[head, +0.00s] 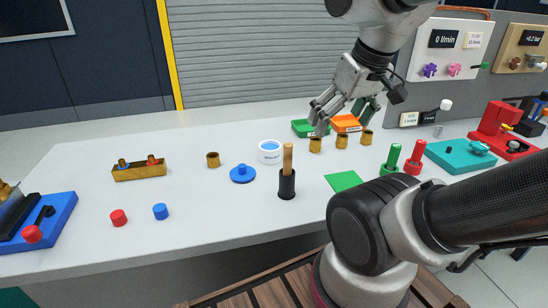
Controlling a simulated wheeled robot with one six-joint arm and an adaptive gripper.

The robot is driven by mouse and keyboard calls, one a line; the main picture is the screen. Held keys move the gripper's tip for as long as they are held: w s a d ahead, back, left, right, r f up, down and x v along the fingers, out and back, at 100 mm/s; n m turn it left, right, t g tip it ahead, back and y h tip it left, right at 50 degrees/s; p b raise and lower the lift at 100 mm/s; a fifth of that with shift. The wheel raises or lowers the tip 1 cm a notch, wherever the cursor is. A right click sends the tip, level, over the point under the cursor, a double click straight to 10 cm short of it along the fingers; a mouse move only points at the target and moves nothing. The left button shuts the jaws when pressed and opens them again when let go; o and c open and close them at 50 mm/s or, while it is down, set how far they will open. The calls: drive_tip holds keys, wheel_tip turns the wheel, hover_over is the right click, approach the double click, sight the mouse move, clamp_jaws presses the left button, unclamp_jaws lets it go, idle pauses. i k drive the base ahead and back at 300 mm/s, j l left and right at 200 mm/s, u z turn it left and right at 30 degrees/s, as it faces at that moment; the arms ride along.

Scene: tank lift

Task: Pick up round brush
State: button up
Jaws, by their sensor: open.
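The round brush appears to be the upright piece with a wooden handle (288,160) on top and a dark cylindrical lower part. It stands on the white table (215,225) near the middle; whether the dark part is bristles or a holder, I cannot tell. My gripper (338,122) is open and empty above the back of the table, up and to the right of the brush. It is apart from the brush and near the green and orange trays.
A white tub (270,152) and a blue lidded disc (243,174) stand left of the brush. Brass cups (341,141) stand behind right.

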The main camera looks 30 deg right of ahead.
sight(287, 170)
drive_tip(key=k+j+z, duration=0.2)
drive_tip(key=k, duration=0.4)
drive_tip(key=k+z, duration=0.2)
drive_tip(key=k, duration=0.35)
